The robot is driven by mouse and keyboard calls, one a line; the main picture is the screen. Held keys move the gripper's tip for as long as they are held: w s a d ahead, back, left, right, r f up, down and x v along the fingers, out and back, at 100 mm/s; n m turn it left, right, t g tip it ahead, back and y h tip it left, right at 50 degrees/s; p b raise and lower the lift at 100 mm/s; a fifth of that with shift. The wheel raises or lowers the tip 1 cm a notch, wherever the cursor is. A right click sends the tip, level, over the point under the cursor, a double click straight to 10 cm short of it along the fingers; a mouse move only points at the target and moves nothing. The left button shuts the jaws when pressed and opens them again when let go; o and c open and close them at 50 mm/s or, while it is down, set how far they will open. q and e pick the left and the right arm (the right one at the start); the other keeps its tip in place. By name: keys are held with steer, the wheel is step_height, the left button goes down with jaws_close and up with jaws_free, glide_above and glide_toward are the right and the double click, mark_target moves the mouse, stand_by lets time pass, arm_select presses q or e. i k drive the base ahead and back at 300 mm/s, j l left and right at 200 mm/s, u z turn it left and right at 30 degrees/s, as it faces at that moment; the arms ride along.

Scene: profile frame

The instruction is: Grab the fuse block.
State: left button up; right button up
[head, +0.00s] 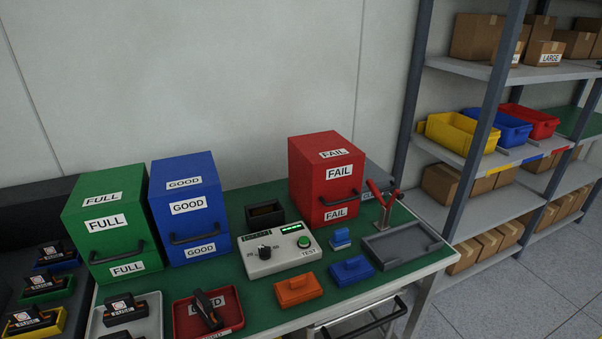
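Several black blocks with white and orange labels, which look like fuse blocks, show at the lower left. One fuse block (124,308) rests in a grey tray (156,307) on the green table. Others stand on the dark surface at the left: one with blue under it (51,254), one with green under it (47,282) and one with yellow under it (32,318). The label on the grey-tray block seems to read FUSE. A black item with some orange (208,309) lies tilted across a red tray (233,308); I cannot tell what it is. Neither gripper is in view.
Green FULL (120,232), blue GOOD (203,222) and red FAIL (310,175) boxes stand behind. A tester (270,263), orange (299,291) and blue (351,271) small blocks, a red-handled clamp (384,204) and an empty grey tray (380,256) occupy the right. Shelves (480,160) stand beyond.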

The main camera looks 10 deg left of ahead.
mark_target(123, 307)
steer(key=u, duration=0.4)
steer(key=j+u, duration=0.1)
steer(key=u, duration=0.65)
steer(key=i+u, duration=0.1)
steer(key=u, duration=0.3)
